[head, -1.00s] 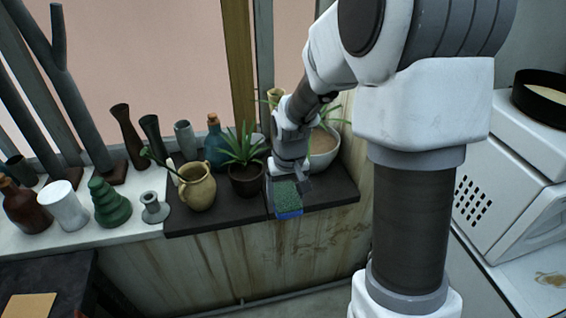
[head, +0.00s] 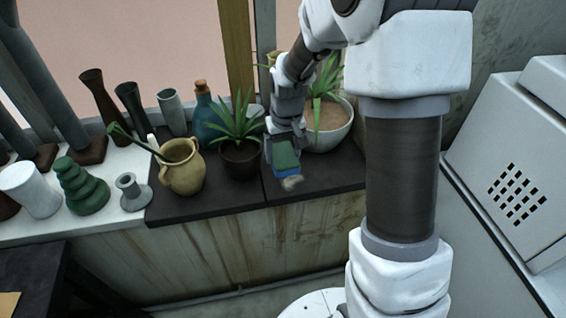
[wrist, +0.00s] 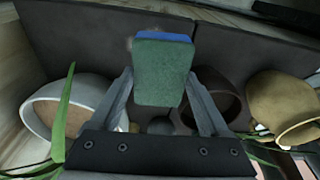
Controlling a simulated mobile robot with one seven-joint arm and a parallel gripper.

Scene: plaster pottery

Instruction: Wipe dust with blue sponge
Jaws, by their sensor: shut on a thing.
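My gripper (head: 284,152) is shut on the blue sponge (head: 287,170), which has a green upper face. The sponge is low over the dark shelf slab (head: 325,178), near its front edge; I cannot tell whether it touches. A pale greyish dust patch (head: 293,183) shows just in front of the sponge and may run beneath it. In the wrist view the sponge (wrist: 162,72) sits between both fingers, its green face towards the camera and a blue strip at its far edge. It hides most of the dust there.
A white bowl (head: 333,136) with a plant stands right of my gripper. A dark pot (head: 240,160) with a spiky plant and a tan jug (head: 182,170) stand to the left, with a blue bottle (head: 208,120) behind. The slab's front strip is clear.

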